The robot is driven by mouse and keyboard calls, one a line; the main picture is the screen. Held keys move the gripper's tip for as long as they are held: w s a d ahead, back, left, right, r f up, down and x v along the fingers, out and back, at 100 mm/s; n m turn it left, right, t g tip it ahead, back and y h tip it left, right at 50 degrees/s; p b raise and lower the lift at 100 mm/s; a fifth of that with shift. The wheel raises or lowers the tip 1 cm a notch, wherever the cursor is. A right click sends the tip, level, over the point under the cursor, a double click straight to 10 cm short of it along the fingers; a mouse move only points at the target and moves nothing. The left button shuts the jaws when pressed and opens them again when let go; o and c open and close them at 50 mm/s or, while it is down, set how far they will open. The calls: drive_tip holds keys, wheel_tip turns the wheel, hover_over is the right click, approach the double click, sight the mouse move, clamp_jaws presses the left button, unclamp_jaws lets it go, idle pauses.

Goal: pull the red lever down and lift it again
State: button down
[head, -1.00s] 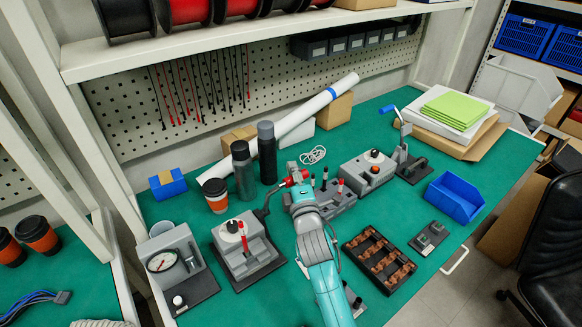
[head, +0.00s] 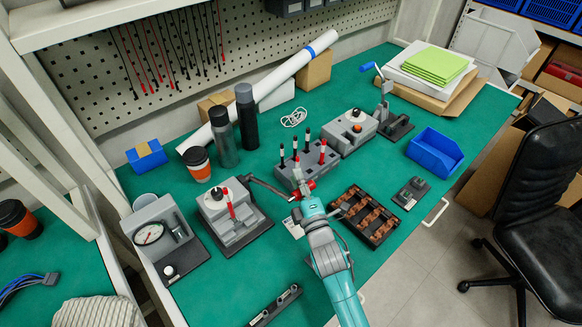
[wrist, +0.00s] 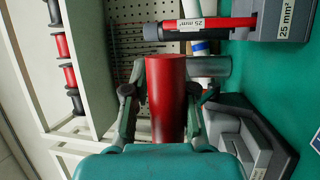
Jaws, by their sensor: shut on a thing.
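The grey crimping press (head: 232,222) with a white-and-black knob stands on the green bench at left centre in the head view. Its dark lever arm (head: 266,187) runs right, sloping a little down, to my gripper (head: 301,192). In the wrist view the red lever grip (wrist: 167,95) is a thick red cylinder between the two dark fingers of my gripper (wrist: 165,105). The fingers are closed around its sides and its far end sticks out past them. In the head view my gripper largely hides the grip.
A grey holder (head: 322,160) with red and black tools stands just behind my gripper. A tray of copper parts (head: 369,214) lies close on the right. A gauge device (head: 160,240) is left of the press.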

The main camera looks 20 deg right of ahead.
drive_tip(key=shift+s+d+f, duration=0.4)
drive_tip(key=shift+s+f, duration=0.2)
drive_tip(key=shift+s, duration=0.15)
drive_tip(key=c, duration=1.3)
unclamp_jaws()
drive_tip(key=shift+s+d+r, duration=0.25)
drive_tip(key=shift+s+r, duration=0.05)
drive_tip(key=shift+s, duration=0.4)
drive_tip(key=shift+o, duration=0.2)
drive_tip(key=shift+s, duration=0.1)
drive_tip(key=shift+w+a+f, duration=0.1)
drive_tip(key=shift+w+a, duration=0.05)
drive_tip(key=shift+w, duration=0.1)
drive_tip(key=s+a+f, duration=0.1)
drive_tip(key=s+f, duration=0.1)
drive_tip(key=s, duration=0.9)
drive_tip(key=shift+s, duration=0.4)
